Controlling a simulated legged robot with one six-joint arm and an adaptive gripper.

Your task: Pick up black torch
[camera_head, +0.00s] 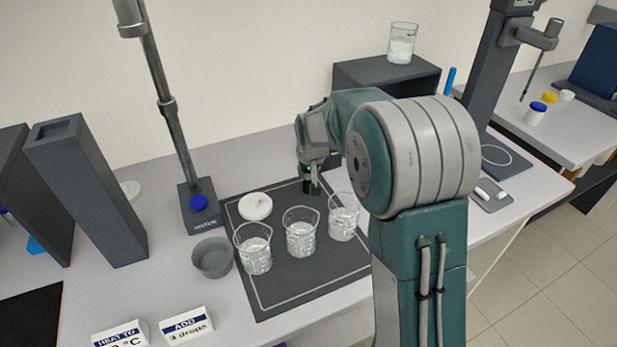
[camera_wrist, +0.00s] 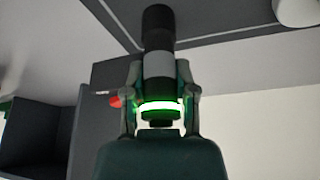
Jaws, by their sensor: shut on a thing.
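The black torch (camera_wrist: 158,30) shows in the wrist view, with a dark head and a grey band around its body. My gripper (camera_wrist: 160,80) is shut on it, one finger on each side of the body. A green glow lies across the gripper just below the torch. In the head view my gripper (camera_head: 311,182) points down at the back right of the dark mat (camera_head: 290,285), and the torch is mostly hidden there by the gripper. I cannot tell whether the torch touches the mat.
Three glass beakers (camera_head: 254,255) with clear contents stand on the mat in front of my gripper. A white round lid (camera_head: 256,206) lies behind them. A grey bowl (camera_head: 212,258) and two label blocks (camera_head: 187,325) are to the left. A dark box (camera_head: 385,73) bearing another beaker (camera_head: 402,45) stands behind my arm.

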